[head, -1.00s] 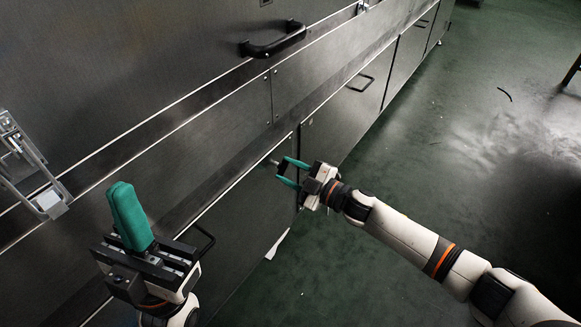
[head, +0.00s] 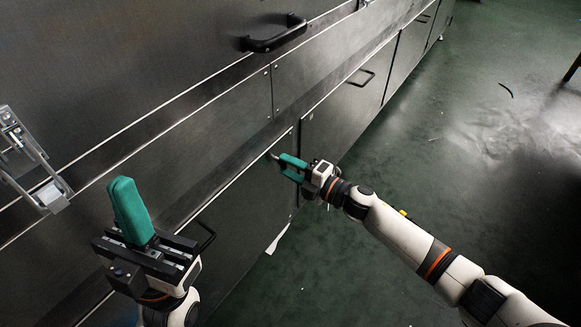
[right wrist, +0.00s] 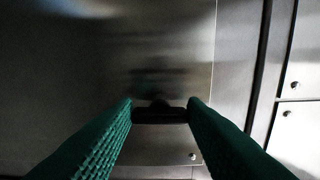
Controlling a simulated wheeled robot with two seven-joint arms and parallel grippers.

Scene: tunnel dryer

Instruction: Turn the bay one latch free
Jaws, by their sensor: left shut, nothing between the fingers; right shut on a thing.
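The latch (head: 274,157) is a small stub at the top edge of a dark metal lower panel (head: 245,205). My right gripper (head: 286,162) has its green fingers closed on it from the right. In the right wrist view a short dark bar, the latch (right wrist: 160,115), sits between the two green fingertips (right wrist: 162,108). The fingers partly hide the latch, and its exact angle cannot be told. My left gripper (head: 124,190) is shut and empty, its green fingers pointing up in front of the cabinet at the lower left.
A black handle (head: 205,238) on the lower panel shows partly behind my left gripper. Another black handle (head: 275,36) is on the upper panel, and one (head: 362,79) on a farther lower panel. A metal bracket (head: 38,165) stands out at left. The green floor (head: 430,150) at right is mostly clear.

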